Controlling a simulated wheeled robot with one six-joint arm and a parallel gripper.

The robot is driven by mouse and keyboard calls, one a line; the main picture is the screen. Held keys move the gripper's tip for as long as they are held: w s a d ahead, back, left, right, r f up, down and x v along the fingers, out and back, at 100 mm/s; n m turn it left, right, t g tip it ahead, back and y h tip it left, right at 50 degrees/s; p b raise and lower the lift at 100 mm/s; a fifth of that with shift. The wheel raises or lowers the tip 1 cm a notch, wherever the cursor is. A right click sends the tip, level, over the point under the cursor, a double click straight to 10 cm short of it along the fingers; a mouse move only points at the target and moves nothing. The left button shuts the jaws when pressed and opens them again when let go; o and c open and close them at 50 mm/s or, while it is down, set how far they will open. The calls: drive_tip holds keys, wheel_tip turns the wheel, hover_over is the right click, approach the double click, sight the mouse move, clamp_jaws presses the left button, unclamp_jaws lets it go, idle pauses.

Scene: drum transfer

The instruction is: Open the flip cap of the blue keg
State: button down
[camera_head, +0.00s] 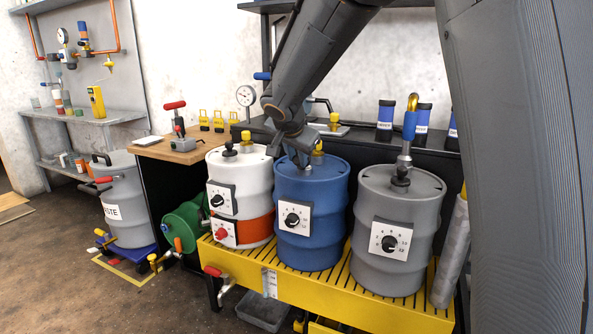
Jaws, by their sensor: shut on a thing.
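The blue keg (309,205) stands upright in the middle of the yellow slatted rack, with a white dial plate and black knob (292,218) on its front. My gripper (300,158) reaches down from above onto the keg's lid. It is shut on the keg's flip cap, which the fingers and wrist mostly hide, so its angle cannot be told. A yellow fitting (318,147) stands on the lid just right of my gripper.
A white and orange keg (240,180) stands close on the left. A grey keg (398,230) with a tall blue-topped handle (410,122) stands on the right. The yellow rack (250,272) carries them all. A dark shelf with black jars (386,118) is behind.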

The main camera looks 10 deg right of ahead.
drive_tip(key=shift+s+a+f+n+t+h+b, duration=0.15)
drive_tip(key=shift+f+t+h+b, duration=0.3)
drive_tip(key=shift+b, duration=3)
drive_tip(key=shift+s+a+f+n+t+h+b, duration=0.15)
drive_tip(key=shift+t+b, duration=0.55)
drive_tip(key=shift+b, duration=2.8)
drive_tip(key=shift+s+a+f+t+h+b, duration=0.2)
drive_tip(key=shift+t+h+b, duration=0.3)
drive_tip(key=shift+b, duration=2.95)
drive_tip(key=b, duration=0.2)
drive_tip(key=t+b, duration=0.1)
drive_tip(key=b, duration=0.1)
drive_tip(key=shift+s+f+b, duration=0.15)
drive_tip(key=shift+f+b, duration=0.15)
drive_tip(key=shift+b, duration=0.05)
drive_tip(key=shift+s+a+f+t+h+b, duration=0.15)
drive_tip(key=shift+t+h+b, duration=0.3)
drive_tip(key=shift+b, duration=0.6)
drive_tip(key=shift+s+f+t+h+b, duration=0.2)
drive_tip(key=shift+t+b, duration=0.3)
drive_tip(key=shift+b, duration=0.55)
drive_tip(key=shift+w, duration=0.1)
drive_tip(key=c, duration=1.5)
unclamp_jaws()
drive_tip(key=p+v, duration=0.3)
drive_tip(key=v, duration=0.4)
drive_tip(key=shift+s+a, duration=0.2)
drive_tip(key=shift+s, duration=0.1)
